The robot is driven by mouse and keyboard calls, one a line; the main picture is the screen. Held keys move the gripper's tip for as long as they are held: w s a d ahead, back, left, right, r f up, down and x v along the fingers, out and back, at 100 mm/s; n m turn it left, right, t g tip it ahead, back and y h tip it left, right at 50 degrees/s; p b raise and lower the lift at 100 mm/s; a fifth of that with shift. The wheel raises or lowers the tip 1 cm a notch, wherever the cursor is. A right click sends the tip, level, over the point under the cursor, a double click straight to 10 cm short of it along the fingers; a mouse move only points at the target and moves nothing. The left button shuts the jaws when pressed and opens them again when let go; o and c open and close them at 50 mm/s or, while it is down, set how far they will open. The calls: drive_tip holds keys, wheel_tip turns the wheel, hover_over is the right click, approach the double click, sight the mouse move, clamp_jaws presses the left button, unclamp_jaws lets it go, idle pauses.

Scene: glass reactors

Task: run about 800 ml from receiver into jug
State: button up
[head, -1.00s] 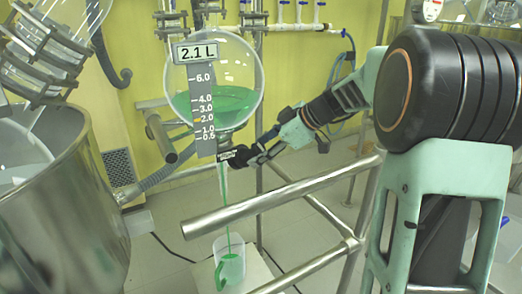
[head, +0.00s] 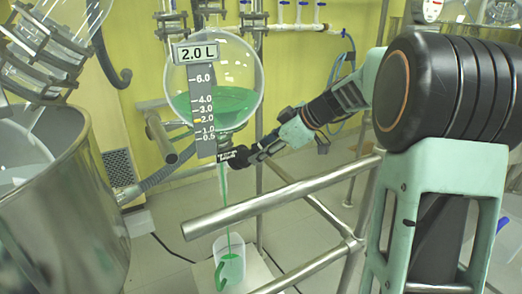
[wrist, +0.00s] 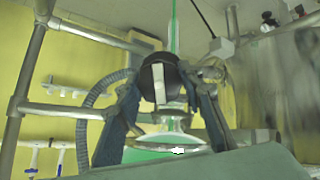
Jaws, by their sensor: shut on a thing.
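The receiver (head: 240,65) is a round glass flask with green liquid in its lower part, and its display (head: 195,53) reads 2.0 L. A scale (head: 203,110) hangs in front of it. A thin green stream (head: 227,205) runs from the outlet down into the clear jug (head: 231,246), which holds some green liquid; its exact level is hard to read. My gripper (head: 243,156) is shut on the black valve handle under the receiver. In the wrist view, my two fingers lie on either side of the round black valve handle (wrist: 158,80), and the stream (wrist: 173,30) shows behind it.
The jug stands on a pale platform (head: 262,279).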

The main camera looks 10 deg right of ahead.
drive_tip(key=m+g+y+p, duration=0.1)
drive_tip(key=m+p, duration=0.1)
drive_tip(key=m, duration=0.3)
drive_tip(key=shift+d+r+m, duration=0.1)
drive_tip(key=shift+m, duration=0.2)
drive_tip(key=m+g+p, duration=0.1)
drive_tip(key=m, duration=0.2)
drive_tip(key=shift+y+p, duration=0.3)
drive_tip(key=shift+y, duration=0.1)
drive_tip(key=m+y+p, duration=0.1)
drive_tip(key=m, duration=0.2)
drive_tip(key=shift+w+m+p, duration=0.1)
drive_tip(key=shift+m+p, duration=0.2)
drive_tip(key=shift+p, duration=0.05)
drive_tip(key=m+y+p, duration=0.1)
drive_tip(key=m+p, duration=0.1)
drive_tip(key=m, duration=0.2)
drive_tip(key=shift+m+y+p, duration=0.3)
drive_tip(key=shift+m+p, duration=0.45)
drive_tip(key=shift+m, duration=1.35)
drive_tip(key=shift+t, duration=0.3)
drive_tip(key=o, duration=1.2)
drive_tip(key=shift+c, duration=0.2)
